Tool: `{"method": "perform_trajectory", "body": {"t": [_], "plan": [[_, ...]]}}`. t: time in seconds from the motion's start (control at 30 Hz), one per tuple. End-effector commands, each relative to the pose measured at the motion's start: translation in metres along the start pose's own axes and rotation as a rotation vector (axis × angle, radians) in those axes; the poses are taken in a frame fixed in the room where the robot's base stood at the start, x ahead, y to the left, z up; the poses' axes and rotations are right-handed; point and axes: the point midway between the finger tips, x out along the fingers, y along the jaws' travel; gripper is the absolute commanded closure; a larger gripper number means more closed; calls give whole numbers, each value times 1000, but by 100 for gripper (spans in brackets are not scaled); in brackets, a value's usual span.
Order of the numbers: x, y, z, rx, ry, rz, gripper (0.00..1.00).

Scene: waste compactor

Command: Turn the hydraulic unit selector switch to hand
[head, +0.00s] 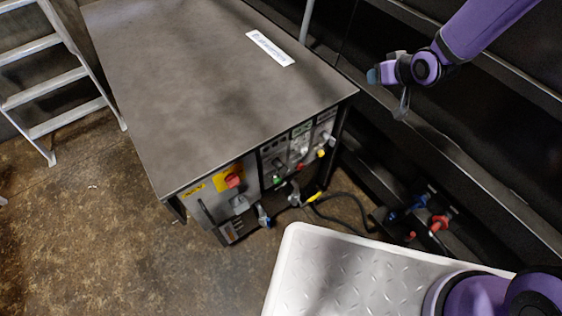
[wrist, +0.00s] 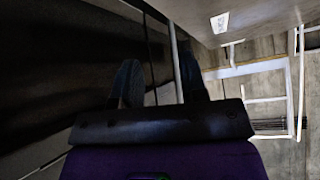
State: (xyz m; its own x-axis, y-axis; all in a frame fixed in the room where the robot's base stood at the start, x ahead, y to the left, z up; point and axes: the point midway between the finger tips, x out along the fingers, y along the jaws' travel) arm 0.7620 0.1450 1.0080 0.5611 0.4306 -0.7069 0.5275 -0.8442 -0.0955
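The hydraulic unit (head: 215,85) is a box with a dark grey top, seen from above in the head view. Its front control panel (head: 296,150) carries several small knobs and coloured buttons, seen at a steep angle. The selector switch cannot be told apart from the other knobs, and its setting is too small to read. My gripper (head: 375,76) is in the air to the right of the unit, above panel height and apart from it. In the wrist view, the two dark fingers (wrist: 157,82) stand apart with nothing held between them.
A red rotary switch (head: 232,180) on a yellow plate sits left of the panel. A dark wall with ledges (head: 455,140) runs close along the right. A white tread-plate surface (head: 335,270) is in front. Cables (head: 345,200) hang below the panel. A ladder (head: 55,85) stands at left.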

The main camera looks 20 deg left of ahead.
Motion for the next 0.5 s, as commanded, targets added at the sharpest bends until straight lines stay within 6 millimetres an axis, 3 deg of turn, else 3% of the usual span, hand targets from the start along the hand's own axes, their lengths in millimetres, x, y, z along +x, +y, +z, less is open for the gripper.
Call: {"method": "perform_trajectory", "body": {"t": [0.03,0.2,0.5], "plan": [[17,-7,12,4,2,-30,61],[64,-35,46,24,39,-133,61],[122,-82,108,92,103,-295,61]]}}
